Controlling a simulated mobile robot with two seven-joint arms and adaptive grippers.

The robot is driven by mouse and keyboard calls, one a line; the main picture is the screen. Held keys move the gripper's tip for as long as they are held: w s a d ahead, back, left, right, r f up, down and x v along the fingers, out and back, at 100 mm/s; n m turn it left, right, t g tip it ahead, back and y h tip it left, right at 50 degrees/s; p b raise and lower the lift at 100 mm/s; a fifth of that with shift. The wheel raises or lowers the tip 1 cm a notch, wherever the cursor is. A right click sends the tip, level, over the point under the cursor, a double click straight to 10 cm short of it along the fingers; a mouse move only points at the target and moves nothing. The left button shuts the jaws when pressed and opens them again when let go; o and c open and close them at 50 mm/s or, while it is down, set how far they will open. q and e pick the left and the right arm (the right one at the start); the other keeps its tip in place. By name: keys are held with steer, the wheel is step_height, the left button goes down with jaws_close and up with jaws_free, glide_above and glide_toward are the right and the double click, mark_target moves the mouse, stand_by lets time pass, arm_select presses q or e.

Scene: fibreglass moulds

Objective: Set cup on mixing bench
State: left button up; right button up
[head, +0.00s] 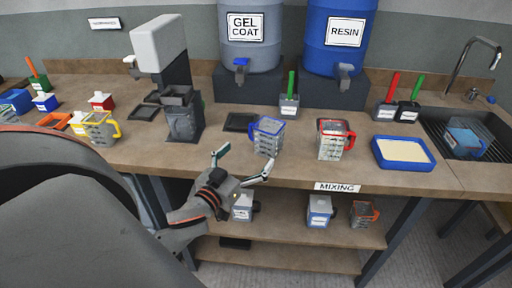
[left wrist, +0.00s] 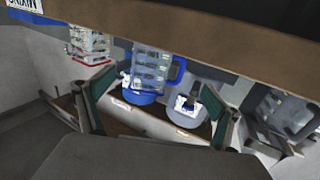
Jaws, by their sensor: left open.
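On the bench marked MIXING (head: 336,187) a clear cup with a blue rim and handle (head: 267,137) stands upright near the front edge. A clear cup with a red rim and handle (head: 333,141) stands to its right. My left gripper (head: 246,160) is open and empty, at the bench's front edge, just short of the blue cup. In the left wrist view the picture is upside down, and the blue cup (left wrist: 152,68) shows between the spread fingers of the left gripper (left wrist: 160,80), apart from them. The red cup (left wrist: 90,43) is off to the side. My right gripper is not in view.
A yellow-handled cup (head: 100,128) stands at left, near a grey dispenser (head: 183,118). A blue tray (head: 402,153) lies at right, beside a sink (head: 484,130) holding a blue cup. An orange cup (head: 362,214) and white containers sit on the lower shelf (head: 285,232). Barrels stand behind.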

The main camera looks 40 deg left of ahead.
arm_select(q)
steer(key=shift+s+d, duration=0.2)
steer(key=shift+s, duration=1)
